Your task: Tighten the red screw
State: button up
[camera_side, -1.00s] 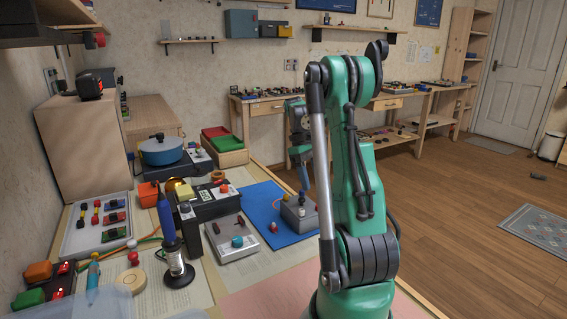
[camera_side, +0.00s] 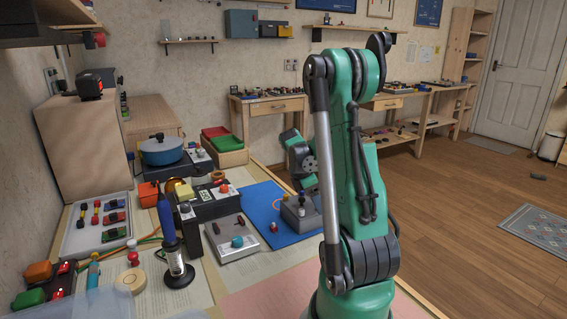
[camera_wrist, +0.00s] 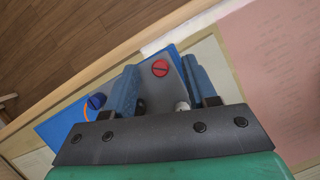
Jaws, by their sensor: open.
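The red screw (camera_wrist: 160,68) shows in the wrist view as a round slotted head on a grey block (camera_wrist: 170,92). My gripper (camera_wrist: 159,63) is open, its two blue fingers apart to the left and right of the screw head in that view. I see no contact, and the height between fingertips and screw cannot be told. In the side view the grey block (camera_side: 296,222) stands on the blue mat. I cannot make out the screw head in that view.
A blue round knob (camera_wrist: 96,101) lies left of the block in the wrist view. A small red-topped piece (camera_side: 273,228) stands on the blue mat (camera_side: 262,203). A grey box with a teal knob (camera_side: 236,242) and a blue-handled tool (camera_side: 168,225) are further left.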

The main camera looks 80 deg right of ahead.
grip_shut()
dwell(0.4)
jog(key=m+y, duration=0.1)
jog(key=m, duration=0.2)
jog(key=m+y, duration=0.1)
jog(key=m, duration=0.1)
jog(key=shift+d+m, duration=0.2)
jog(key=shift+m, duration=0.2)
jog(key=shift+d+m+y, duration=0.1)
jog(key=shift+m+y, duration=1)
jog(key=shift+m, duration=1.4)
grip_release()
